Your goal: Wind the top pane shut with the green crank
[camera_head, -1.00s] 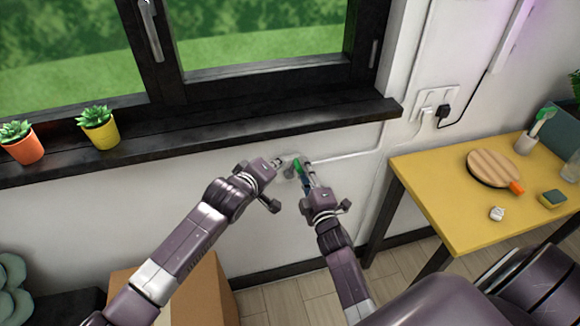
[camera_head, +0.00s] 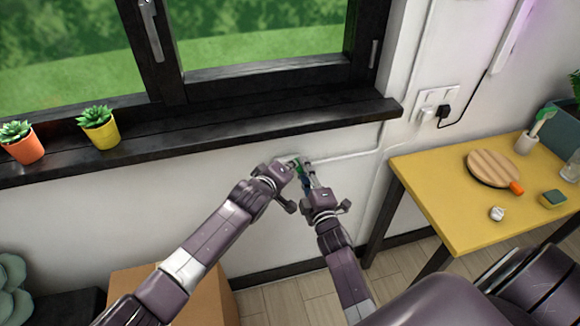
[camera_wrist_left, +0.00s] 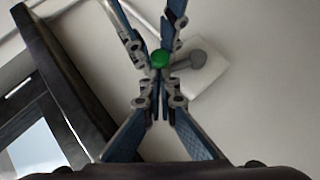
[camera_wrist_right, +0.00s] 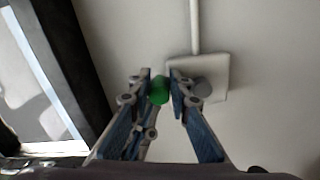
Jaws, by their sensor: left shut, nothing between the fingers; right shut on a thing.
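The green crank's knob (camera_head: 297,167) is on the wall below the window sill. It shows as a green cap in the left wrist view (camera_wrist_left: 160,59) and right wrist view (camera_wrist_right: 158,91). A grey crank arm (camera_wrist_left: 189,58) and pale wall plate (camera_wrist_right: 214,68) are behind it. My right gripper (camera_head: 307,166) is shut on the green knob, its fingers on either side. My left gripper (camera_head: 292,165) is shut and empty; its fingertips (camera_wrist_left: 159,106) meet just beside the knob, close to the right gripper's fingers. I cannot tell which visible glass, if any, is the top pane.
The dark window sill (camera_head: 230,132) juts out above both grippers, with two potted succulents (camera_head: 98,127) at left. A yellow table (camera_head: 445,195) stands at right, holding a round wooden board (camera_head: 491,167) and a sponge. A cardboard box (camera_head: 205,290) is below my left arm.

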